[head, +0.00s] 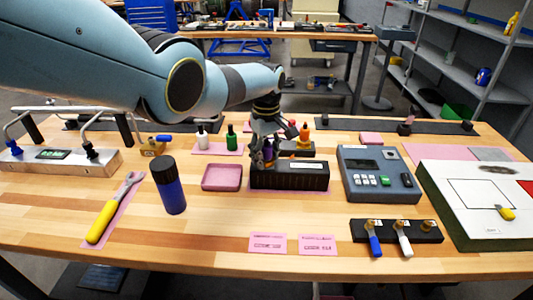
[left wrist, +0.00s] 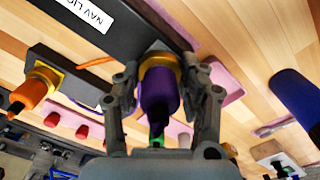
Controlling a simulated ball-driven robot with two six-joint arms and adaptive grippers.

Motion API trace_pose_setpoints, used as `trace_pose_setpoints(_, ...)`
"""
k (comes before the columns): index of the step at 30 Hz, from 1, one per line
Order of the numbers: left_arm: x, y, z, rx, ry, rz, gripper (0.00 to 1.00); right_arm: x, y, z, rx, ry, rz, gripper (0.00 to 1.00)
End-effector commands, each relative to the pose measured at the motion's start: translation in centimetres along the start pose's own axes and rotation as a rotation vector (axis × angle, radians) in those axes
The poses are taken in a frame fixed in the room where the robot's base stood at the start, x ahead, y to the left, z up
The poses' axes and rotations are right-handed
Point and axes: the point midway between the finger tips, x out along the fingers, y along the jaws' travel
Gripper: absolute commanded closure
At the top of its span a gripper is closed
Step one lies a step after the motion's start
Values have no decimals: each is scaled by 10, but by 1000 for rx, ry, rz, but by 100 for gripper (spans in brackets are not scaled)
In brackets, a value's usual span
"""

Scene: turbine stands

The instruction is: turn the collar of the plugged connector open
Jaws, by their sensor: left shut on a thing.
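A plugged connector with a purple body (left wrist: 158,98) and a gold collar (left wrist: 163,64) sits at the edge of a long black box (head: 292,181) with a white label; the label's visible text reads "NAV LI". My left gripper (head: 264,145) reaches down over the left end of this box. In the left wrist view, the fingers of my left gripper (left wrist: 164,82) stand on both sides of the connector near the collar, and the gripper is shut on it. In the head view the connector is mostly hidden by the fingers. My right gripper is not in view.
An orange connector (head: 304,133) stands on a block behind the box. A pink tray (head: 222,178) lies left of it, beside a dark blue bottle (head: 168,187). A grey meter (head: 377,174) stands to the right.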

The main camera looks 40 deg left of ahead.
Motion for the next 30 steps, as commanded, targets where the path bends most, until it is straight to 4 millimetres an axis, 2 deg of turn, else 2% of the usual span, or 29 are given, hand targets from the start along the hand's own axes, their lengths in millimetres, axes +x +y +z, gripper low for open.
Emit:
trace_pose_setpoints(9, 0, 0, 0, -106, 1, 0, 90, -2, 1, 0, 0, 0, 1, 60)
trace_pose_setpoints(24, 1, -1, 0, -125, 1, -1, 90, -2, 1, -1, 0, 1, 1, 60)
trace_pose_setpoints(25, 1, -1, 0, -125, 1, -1, 57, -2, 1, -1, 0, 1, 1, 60)
trace_pose_setpoints(30, 0, -1, 0, -124, 1, -1, 35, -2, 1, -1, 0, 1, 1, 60)
